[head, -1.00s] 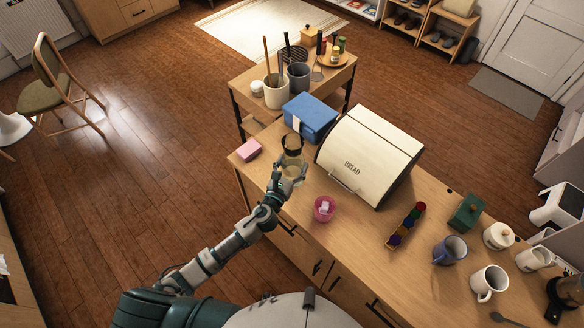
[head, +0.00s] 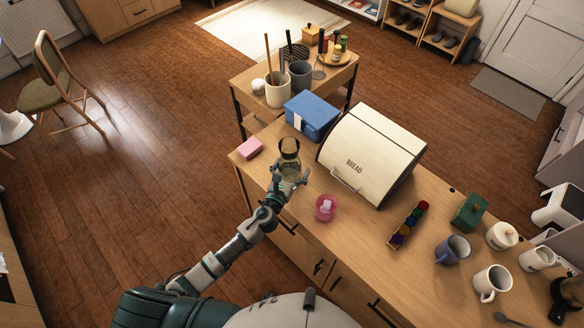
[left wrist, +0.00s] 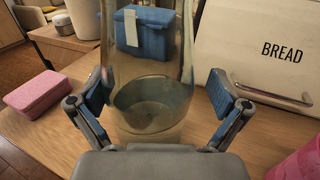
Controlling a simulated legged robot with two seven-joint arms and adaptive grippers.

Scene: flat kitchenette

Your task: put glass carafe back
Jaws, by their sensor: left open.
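The glass carafe (head: 290,163) stands upright on the wooden counter, with a dark band near its top. In the left wrist view the clear carafe (left wrist: 148,95) fills the middle, its base on the wood. My left gripper (head: 289,182) is open at the carafe, low down. In the wrist view its fingers (left wrist: 158,92) stand on either side of the carafe with visible gaps. My right gripper is not in view.
A cream bread box (head: 371,155) stands right of the carafe, a blue box (head: 312,116) behind it. A pink block (head: 250,148) lies to the left, a pink cup (head: 325,208) in front. Mugs (head: 452,250) and a capsule rack (head: 409,225) stand farther right.

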